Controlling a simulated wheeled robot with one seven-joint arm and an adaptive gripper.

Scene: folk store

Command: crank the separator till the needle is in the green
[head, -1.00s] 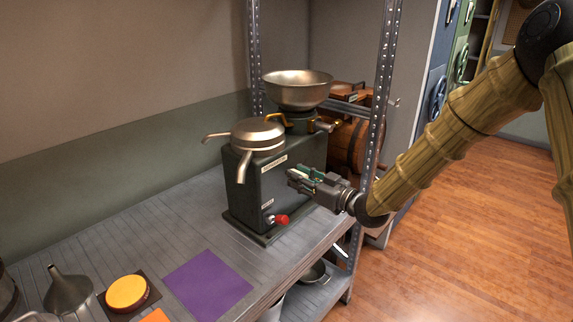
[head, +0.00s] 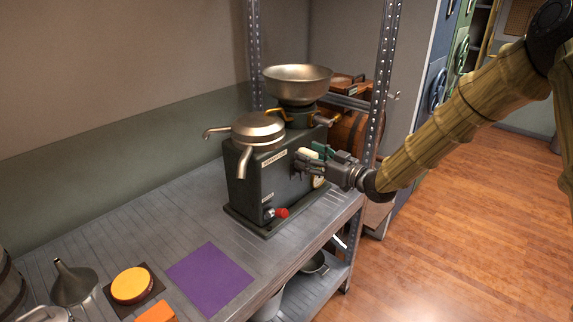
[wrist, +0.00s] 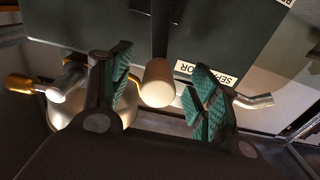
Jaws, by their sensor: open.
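The separator (head: 262,185) is a dark green box on the shelf, with a steel bowl (head: 298,84) and spouted pans on top. Its crank has a black arm (wrist: 162,25) and a pale grip (wrist: 158,85), which also shows in the head view (head: 309,152). My gripper (wrist: 163,88) is open, with a green-padded finger on each side of the grip; I cannot tell if either touches it. In the head view my gripper (head: 308,160) is at the box's right face. A pale dial (head: 319,183) shows partly below my gripper; its needle cannot be read.
A red knob (head: 282,213) sits low on the box. A purple mat (head: 210,279), an orange-yellow disc (head: 132,285) and a funnel (head: 74,282) are on the shelf to the left. A metal shelf post (head: 376,95) stands close behind my gripper.

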